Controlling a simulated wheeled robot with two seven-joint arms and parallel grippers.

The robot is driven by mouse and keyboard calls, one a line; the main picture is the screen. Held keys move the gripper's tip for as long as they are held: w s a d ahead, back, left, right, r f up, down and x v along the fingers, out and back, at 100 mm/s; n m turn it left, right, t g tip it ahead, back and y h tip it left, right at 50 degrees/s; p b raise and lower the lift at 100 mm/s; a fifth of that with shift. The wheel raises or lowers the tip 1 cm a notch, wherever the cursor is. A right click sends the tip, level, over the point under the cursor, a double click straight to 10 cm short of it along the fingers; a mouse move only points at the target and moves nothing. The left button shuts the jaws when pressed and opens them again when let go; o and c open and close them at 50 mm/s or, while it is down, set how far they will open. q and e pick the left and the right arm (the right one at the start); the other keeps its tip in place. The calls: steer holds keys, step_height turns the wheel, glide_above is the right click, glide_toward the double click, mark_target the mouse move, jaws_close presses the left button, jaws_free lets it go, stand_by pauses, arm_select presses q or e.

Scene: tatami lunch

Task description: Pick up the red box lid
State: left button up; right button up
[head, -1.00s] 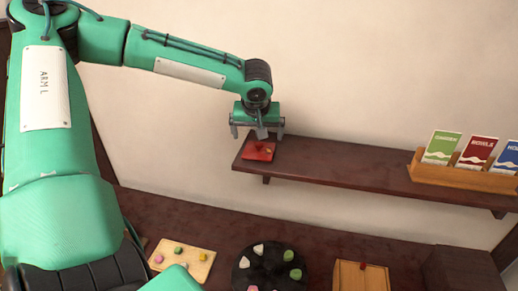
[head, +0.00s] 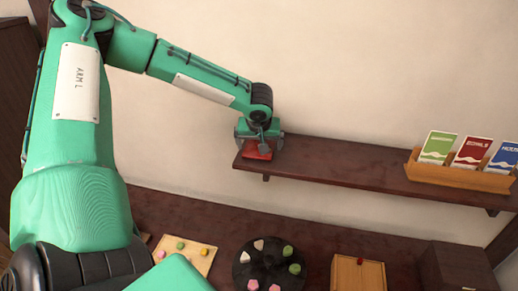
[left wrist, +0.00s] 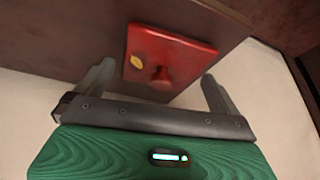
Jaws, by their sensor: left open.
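The red box lid (head: 258,153) lies flat on the left end of the wall shelf, partly hidden by my left gripper in the head view. In the left wrist view the lid (left wrist: 172,55) shows a round red knob and a yellow leaf-shaped mark. My left gripper (head: 260,147) is open just over the lid. In the left wrist view the fingers of my left gripper (left wrist: 155,82) stand on either side of the lid, apart from it, with the knob between them. My right gripper is not in view.
The dark shelf (head: 340,168) runs right to a wooden holder (head: 465,178) with green, red and blue cards. On the counter below are a board with coloured pieces (head: 185,256), a round black tray (head: 243,270) and a wooden box (head: 345,275). The shelf's middle is clear.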

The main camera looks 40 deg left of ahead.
arm_select(q)
steer(key=c, duration=0.8)
steer(key=shift+r, duration=0.1)
steer(key=shift+c, duration=0.2)
